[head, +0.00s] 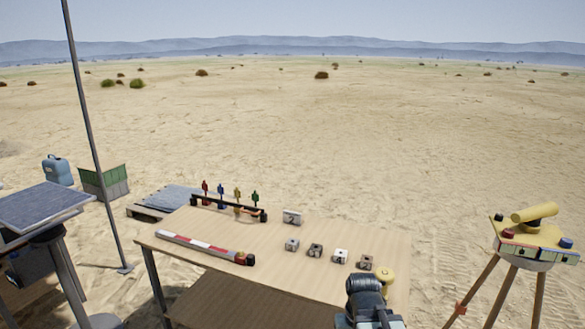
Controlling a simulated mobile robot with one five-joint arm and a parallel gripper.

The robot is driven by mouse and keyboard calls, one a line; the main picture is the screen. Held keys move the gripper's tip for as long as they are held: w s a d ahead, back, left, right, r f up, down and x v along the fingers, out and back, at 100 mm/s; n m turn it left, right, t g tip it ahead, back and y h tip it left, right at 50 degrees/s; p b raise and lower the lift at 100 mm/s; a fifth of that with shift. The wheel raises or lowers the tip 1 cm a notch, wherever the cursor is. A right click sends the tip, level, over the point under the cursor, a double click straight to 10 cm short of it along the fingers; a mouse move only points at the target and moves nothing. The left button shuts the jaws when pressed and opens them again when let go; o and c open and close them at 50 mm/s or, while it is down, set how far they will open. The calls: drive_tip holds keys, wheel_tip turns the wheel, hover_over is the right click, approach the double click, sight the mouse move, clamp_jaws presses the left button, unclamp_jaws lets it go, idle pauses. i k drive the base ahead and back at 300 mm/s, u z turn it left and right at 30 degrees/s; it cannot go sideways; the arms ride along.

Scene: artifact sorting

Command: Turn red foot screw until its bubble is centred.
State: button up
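A yellow instrument (535,212) with a tube-shaped top sits on a tripod (497,296) at the right in the head view. A red foot screw (507,233) shows at the front left of its base, and a blue one (565,242) at the right. The bubbles are too small to read. The dark end of my arm, with my gripper (365,283), is at the bottom centre over the table's near right part, well left of the tripod and apart from the red screw. Its fingers cannot be made out.
A wooden table (215,262) holds a red-and-white rod (205,247), a rack (228,208) with coloured pegs and several small marked blocks (315,250). A yellow round object (387,275) is beside my arm. Sand is open between table and tripod. A pole (92,135) stands left.

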sight(509, 233)
drive_tip(key=u, duration=1.75)
drive_tip(key=k, duration=0.6)
drive_tip(key=z, duration=0.8)
drive_tip(key=i, duration=1)
